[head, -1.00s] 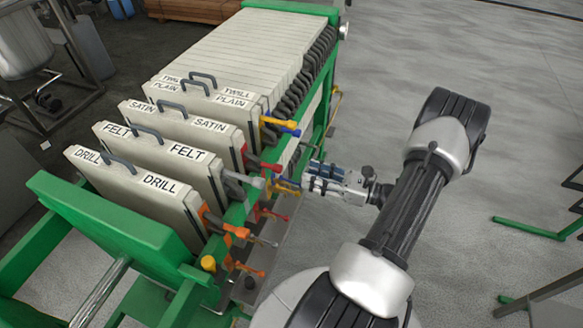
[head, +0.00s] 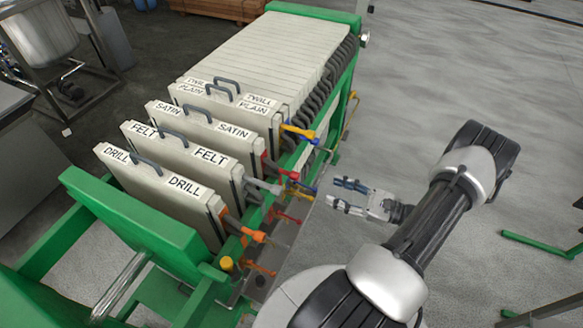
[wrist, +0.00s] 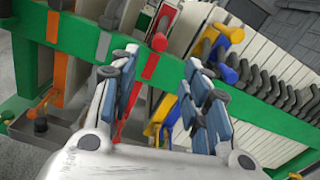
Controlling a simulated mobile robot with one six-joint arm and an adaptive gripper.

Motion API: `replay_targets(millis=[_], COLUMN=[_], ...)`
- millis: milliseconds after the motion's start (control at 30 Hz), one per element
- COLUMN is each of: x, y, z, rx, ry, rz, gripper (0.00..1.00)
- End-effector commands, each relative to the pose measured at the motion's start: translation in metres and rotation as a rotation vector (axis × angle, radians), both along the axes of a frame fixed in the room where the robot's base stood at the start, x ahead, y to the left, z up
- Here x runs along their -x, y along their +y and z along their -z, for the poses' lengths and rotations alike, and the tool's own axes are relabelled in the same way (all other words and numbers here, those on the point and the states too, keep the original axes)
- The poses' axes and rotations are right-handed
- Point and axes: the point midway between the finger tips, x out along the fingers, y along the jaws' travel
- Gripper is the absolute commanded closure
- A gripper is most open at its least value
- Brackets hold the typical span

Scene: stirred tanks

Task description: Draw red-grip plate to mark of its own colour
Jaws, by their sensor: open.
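The plate with the red grip is the one lettered SATIN (head: 205,120), standing in the row on the green frame. Its upper red grip (head: 279,169) sticks out on the right side; it shows in the wrist view as a red arm with a round knob (wrist: 160,40). A red mark (wrist: 151,66) is on the green rail just below that knob. My gripper (head: 336,192) is open and empty, out to the right of the press, apart from the grips. In the wrist view its fingers (wrist: 160,68) frame the red mark from in front.
Grey grip (head: 264,187) and orange grip (head: 245,233) stick out nearer the front; yellow grip (head: 299,131) and a blue one lie farther back. The green rail (wrist: 75,38) carries orange and grey marks too.

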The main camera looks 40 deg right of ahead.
Motion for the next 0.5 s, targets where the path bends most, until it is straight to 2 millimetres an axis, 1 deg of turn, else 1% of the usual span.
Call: replay_targets(millis=[167, 500], x=[-0.023, -0.092], y=[0.011, 0.040], z=[0.003, 0.003], rx=[-0.001, -0.001], ry=[0.000, 0.001], rz=[-0.007, -0.008], gripper=[0.57, 0.57])
